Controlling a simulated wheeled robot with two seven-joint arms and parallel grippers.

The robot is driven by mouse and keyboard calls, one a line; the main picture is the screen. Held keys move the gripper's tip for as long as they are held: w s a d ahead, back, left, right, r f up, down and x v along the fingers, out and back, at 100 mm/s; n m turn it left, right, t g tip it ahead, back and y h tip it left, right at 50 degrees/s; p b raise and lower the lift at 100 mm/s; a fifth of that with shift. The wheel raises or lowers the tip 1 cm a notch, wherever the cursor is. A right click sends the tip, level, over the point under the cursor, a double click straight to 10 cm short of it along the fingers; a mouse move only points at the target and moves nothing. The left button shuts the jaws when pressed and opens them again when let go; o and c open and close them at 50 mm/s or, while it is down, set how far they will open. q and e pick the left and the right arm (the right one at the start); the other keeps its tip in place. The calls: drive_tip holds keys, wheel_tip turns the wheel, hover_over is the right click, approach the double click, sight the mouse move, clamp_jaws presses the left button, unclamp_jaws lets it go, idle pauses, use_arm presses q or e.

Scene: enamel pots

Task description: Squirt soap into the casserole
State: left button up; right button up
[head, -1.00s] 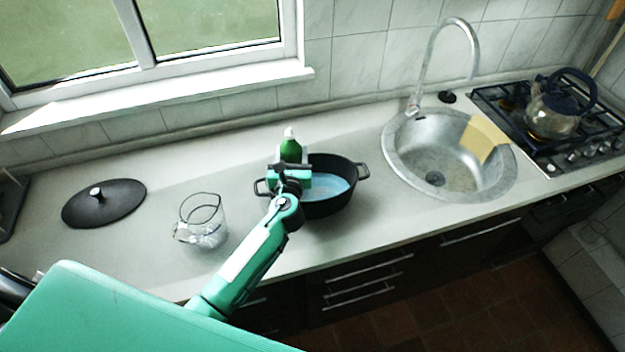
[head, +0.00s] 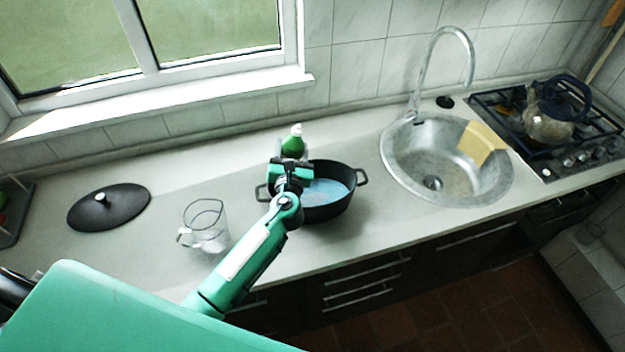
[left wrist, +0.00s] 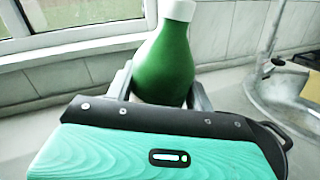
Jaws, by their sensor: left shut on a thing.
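The black casserole (head: 345,205) stands on the counter left of the sink, with blue liquid (head: 325,192) inside. A green soap bottle (head: 293,145) with a white cap is at the casserole's back left in the head view. It also shows large in the left wrist view (left wrist: 168,62). My left gripper (left wrist: 162,88) is shut on the bottle, with a finger at each side. The bottle is close to upright with a slight tilt; its base is hidden behind the gripper. My right gripper is not in view.
A glass jug (head: 206,228) stands left of the casserole, and a black lid (head: 108,207) lies farther left. The round sink (head: 440,165) has a tap and a yellow cloth (head: 481,141). A kettle (head: 549,122) sits on the stove. Counter behind the jug is clear.

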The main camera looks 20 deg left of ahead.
use_arm(q)
drive_tip(key=shift+m, duration=0.5)
drive_tip(key=shift+d+f+m+t+b, duration=0.1)
drive_tip(key=shift+m+t+b, duration=0.35)
drive_tip(key=shift+m, duration=0.25)
drive_tip(key=shift+w+d+f+m+t+h+b, duration=0.15)
drive_tip(key=shift+m+b, duration=0.2)
drive_tip(key=shift+m, duration=0.2)
drive_tip(key=shift+s+d+f+m+t+h+b, duration=0.15)
drive_tip(key=shift+m+b, duration=0.2)
drive_tip(key=shift+m, duration=0.2)
drive_tip(key=shift+a+f+m+t+h+b, duration=0.15)
drive_tip(key=shift+a+f+m+b, duration=0.2)
drive_tip(key=shift+m, duration=0.35)
drive_tip(key=shift+a+f+m+t+h+b, duration=0.15)
drive_tip(key=shift+m+b, duration=0.3)
drive_tip(key=shift+m, duration=0.25)
drive_tip(key=shift+a+m, duration=0.1)
drive_tip(key=shift+m, duration=0.2)
drive_tip(key=shift+w+r, duration=0.1)
drive_tip(key=shift+a+f+m, duration=0.2)
drive_tip(key=shift+a+m, duration=0.05)
drive_tip(key=shift+m, duration=0.15)
